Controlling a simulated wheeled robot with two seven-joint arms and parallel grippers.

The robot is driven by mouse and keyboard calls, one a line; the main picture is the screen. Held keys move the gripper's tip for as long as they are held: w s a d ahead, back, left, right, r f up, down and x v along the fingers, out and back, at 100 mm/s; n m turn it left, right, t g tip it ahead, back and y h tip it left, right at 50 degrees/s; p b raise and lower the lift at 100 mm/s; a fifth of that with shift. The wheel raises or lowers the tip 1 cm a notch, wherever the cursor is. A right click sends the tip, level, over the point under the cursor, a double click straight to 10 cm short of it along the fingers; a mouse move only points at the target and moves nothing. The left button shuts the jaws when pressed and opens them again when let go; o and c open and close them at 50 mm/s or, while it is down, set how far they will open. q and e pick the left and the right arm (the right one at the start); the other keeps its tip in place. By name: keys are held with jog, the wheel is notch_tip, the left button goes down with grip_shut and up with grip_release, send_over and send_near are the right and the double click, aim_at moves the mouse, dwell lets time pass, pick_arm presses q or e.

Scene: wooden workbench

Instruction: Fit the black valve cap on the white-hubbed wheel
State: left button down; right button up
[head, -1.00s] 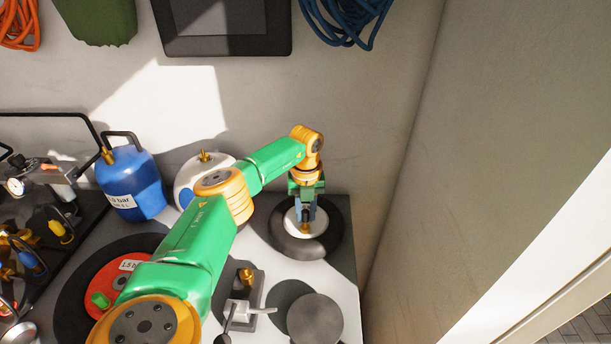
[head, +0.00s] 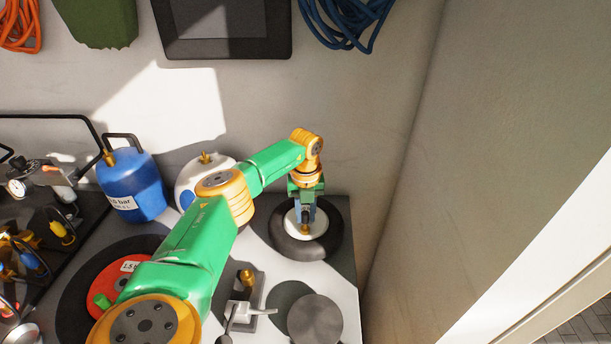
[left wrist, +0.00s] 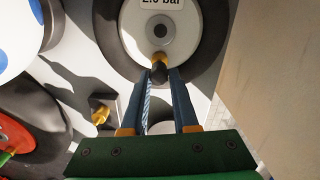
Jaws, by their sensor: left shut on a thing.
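The white-hubbed wheel (head: 333,240) lies flat at the bench's back right corner, with a black tyre around a white hub (left wrist: 188,40) marked "2.0 bar". A brass valve (left wrist: 159,58) stands on the hub's near side. My left gripper (head: 305,219) is over the hub, pointing down. In the left wrist view its blue fingers (left wrist: 159,76) are shut on the black valve cap (left wrist: 158,71), right beside the brass valve's end. I cannot tell whether cap and valve touch. My right gripper is not in view.
A red-hubbed wheel (head: 85,284), a blue tank (head: 130,185) and a white tank (head: 190,178) stand to the left. A metal plate with a brass fitting (head: 247,276) and a grey disc (head: 315,320) lie in front. A wall rises close on the right.

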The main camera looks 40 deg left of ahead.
pick_arm(q)
jog(key=shift+f, duration=0.35)
jog(key=shift+f+b, duration=0.2)
jog(key=shift+b, duration=0.1)
jog(key=shift+f, duration=0.2)
dwell(0.3)
jog(key=shift+f, duration=0.2)
jog(key=shift+f+b, duration=0.3)
dwell(0.3)
jog(key=c, duration=0.6)
grip_release()
jog(key=shift+o, duration=0.2)
